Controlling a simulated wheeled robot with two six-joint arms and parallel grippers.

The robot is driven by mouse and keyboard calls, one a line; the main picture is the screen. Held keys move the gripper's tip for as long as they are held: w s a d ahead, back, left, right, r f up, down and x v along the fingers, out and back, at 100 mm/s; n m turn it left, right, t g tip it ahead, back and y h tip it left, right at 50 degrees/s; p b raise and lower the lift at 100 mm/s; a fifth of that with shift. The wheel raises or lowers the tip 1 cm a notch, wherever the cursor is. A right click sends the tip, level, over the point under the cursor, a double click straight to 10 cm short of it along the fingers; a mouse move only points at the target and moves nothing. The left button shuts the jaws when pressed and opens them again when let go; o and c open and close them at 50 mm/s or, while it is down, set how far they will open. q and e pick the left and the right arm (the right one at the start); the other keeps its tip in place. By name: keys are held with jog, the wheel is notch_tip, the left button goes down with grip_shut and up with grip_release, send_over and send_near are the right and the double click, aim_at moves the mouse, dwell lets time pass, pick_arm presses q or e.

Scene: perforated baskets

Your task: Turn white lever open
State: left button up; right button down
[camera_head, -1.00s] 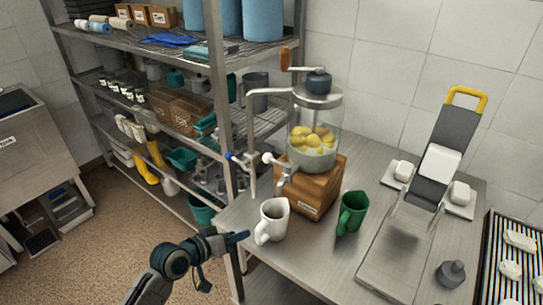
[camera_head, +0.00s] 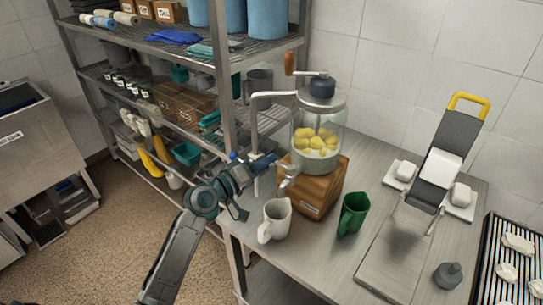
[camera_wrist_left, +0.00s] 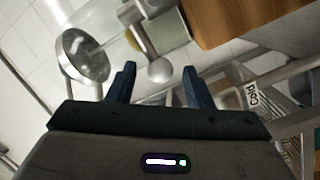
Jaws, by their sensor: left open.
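The white lever (camera_wrist_left: 147,43) shows in the left wrist view as a pale rod with a ball end. Its ball end appears between the two dark blue fingertips of my left gripper (camera_wrist_left: 159,72); contact cannot be told. My left gripper is open. In the head view my left gripper (camera_head: 268,161) is at the tap on the front left of the glass drink jar (camera_head: 318,152), and it hides most of the white lever. The jar holds yellow fruit and stands on a wooden block (camera_head: 318,190). My right gripper is not in view.
A white mug (camera_head: 276,220) and a green mug (camera_head: 353,214) stand on the steel table in front of the wooden block. A bent metal pipe (camera_head: 254,130) rises close to my left gripper. A wire shelf (camera_head: 225,85) stands behind; a slicer (camera_head: 440,155) is at right.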

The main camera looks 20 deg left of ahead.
pick_arm(q)
jog(key=shift+p+x, duration=0.3)
jog(key=shift+x, duration=1.15)
jog(key=shift+c, duration=0.5)
grip_shut()
jog(key=shift+a, duration=0.1)
